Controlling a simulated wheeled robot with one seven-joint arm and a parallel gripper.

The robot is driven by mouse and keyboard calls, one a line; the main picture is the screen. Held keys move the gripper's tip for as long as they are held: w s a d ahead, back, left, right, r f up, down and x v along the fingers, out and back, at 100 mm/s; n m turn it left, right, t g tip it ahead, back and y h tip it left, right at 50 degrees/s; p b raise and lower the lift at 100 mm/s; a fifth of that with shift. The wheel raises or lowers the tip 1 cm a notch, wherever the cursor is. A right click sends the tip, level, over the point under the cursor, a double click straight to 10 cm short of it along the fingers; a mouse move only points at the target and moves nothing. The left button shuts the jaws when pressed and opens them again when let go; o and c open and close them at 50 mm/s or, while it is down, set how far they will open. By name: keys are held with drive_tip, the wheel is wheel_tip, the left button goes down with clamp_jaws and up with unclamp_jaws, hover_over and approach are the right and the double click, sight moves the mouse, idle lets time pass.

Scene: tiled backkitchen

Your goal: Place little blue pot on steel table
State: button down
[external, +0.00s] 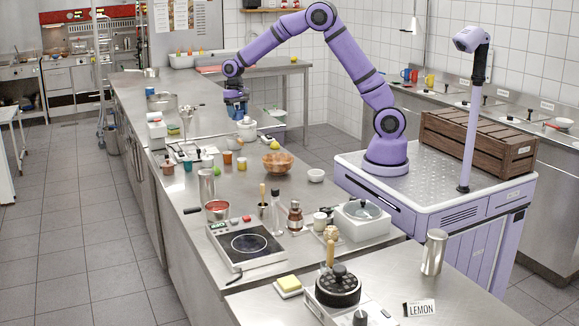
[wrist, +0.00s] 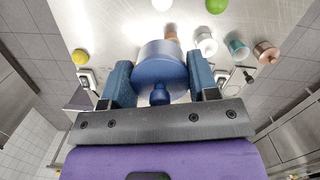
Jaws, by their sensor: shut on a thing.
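The little blue pot (wrist: 158,62), round with a small knob, sits between the two blue fingers of my gripper (wrist: 161,82) in the wrist view. The gripper is shut on it. In the external view my gripper (external: 237,106) points down above the far part of the long steel table (external: 215,125), close above a small white pot (external: 247,129). The blue pot is hard to tell from the blue fingers there. In the wrist view the steel table (wrist: 120,18) shows beyond the pot. I cannot tell the exact gap under the pot.
A silver pan (external: 162,102) is to the left. A second steel table (external: 285,68) is behind. Bare steel shows between things.

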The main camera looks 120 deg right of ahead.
drive_tip(key=w+a+n, duration=0.1)
drive_tip(key=w+a, duration=0.4)
drive_tip(key=a, duration=0.6)
drive_tip(key=w+a+n, duration=0.1)
drive_tip(key=w+a, duration=0.4)
drive_tip(key=a, duration=0.6)
drive_tip(key=a+n, duration=0.3)
drive_tip(key=a, duration=2.2)
drive_tip(key=s+a+n, duration=0.1)
drive_tip(key=s+a, duration=0.3)
drive_tip(key=a, duration=0.6)
drive_tip(key=s+a+n, duration=0.1)
drive_tip(key=s+a, duration=0.3)
drive_tip(key=a, duration=0.6)
drive_tip(key=s+a+n, duration=0.2)
drive_tip(key=s+a, duration=1.5)
drive_tip(key=shift+g+h, duration=0.4)
drive_tip(key=f, duration=1.5)
drive_tip(key=shift+s+f, duration=0.2)
drive_tip(key=shift+f, duration=0.15)
hover_over(378, 286)
drive_tip(key=shift+w+d+f, duration=0.15)
drive_tip(key=shift+w+f, duration=0.15)
drive_tip(key=shift+f, duration=2.2)
